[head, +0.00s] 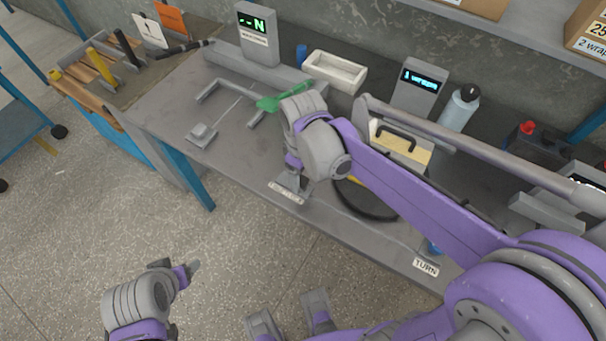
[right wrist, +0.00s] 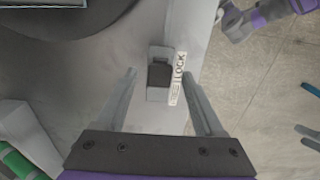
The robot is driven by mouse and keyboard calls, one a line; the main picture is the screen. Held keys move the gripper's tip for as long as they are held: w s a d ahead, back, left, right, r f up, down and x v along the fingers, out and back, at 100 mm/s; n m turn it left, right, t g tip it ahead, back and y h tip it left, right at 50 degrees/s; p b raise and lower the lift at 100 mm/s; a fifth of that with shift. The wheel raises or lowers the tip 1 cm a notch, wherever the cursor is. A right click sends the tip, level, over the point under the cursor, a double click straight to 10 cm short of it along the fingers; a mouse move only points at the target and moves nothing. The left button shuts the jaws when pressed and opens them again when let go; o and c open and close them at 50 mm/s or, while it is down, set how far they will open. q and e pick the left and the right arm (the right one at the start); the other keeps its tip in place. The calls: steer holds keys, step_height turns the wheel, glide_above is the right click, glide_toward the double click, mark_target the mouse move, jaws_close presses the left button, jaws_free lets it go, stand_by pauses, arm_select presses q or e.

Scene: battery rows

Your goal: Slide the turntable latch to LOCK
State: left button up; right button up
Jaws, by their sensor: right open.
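The latch shows in the right wrist view as a dark slider block (right wrist: 159,74) in a small grey housing, near the middle of its length. A white label (right wrist: 179,78) beside it reads LOCK at its upper end; the lower word is too small to read surely. My right gripper (right wrist: 159,80) is open, with one finger on each side of the latch; contact cannot be told. The turntable (right wrist: 60,45) is the dark disc at upper left. In the head view my right gripper (head: 292,180) is over the bench's front edge, mostly hiding the latch. My left gripper (head: 183,270) is over the floor, away from the bench.
The bench (head: 240,165) holds a green tool (head: 285,97) on a grey stand, a white bin (head: 335,72), a display (head: 418,85), a bottle (head: 460,108) and a TURN label (head: 426,267). My right arm hides much of the turntable. The bench's left front is mostly clear.

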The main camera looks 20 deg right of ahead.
arm_select(q)
steer(key=shift+w+r+p, duration=0.1)
steer(key=shift+r+p, duration=0.5)
steer(key=shift+r, duration=0.05)
arm_select(e)
step_height(320, 180, up, 10)
steer(key=shift+r, duration=0.2)
steer(key=m+t+p, duration=0.4)
steer(key=m+t, duration=0.1)
steer(key=m, duration=0.2)
glide_toward(305, 183)
steer(key=s+d, duration=0.3)
steer(key=s, duration=0.1)
arm_select(q)
steer(key=r, duration=0.2)
steer(key=w+r, duration=0.1)
steer(key=r, duration=0.2)
steer(key=shift+w+r+p, duration=0.15)
steer(key=shift+r+p, duration=0.1)
steer(key=shift+p, duration=0.05)
arm_select(e)
steer(key=shift+s+a+f+m, duration=0.15)
steer(key=shift+s+f+m, duration=0.15)
steer(key=shift+s+f, duration=0.2)
arm_select(q)
steer(key=shift+c, duration=0.3)
arm_select(e)
steer(key=shift+c, duration=0.3)
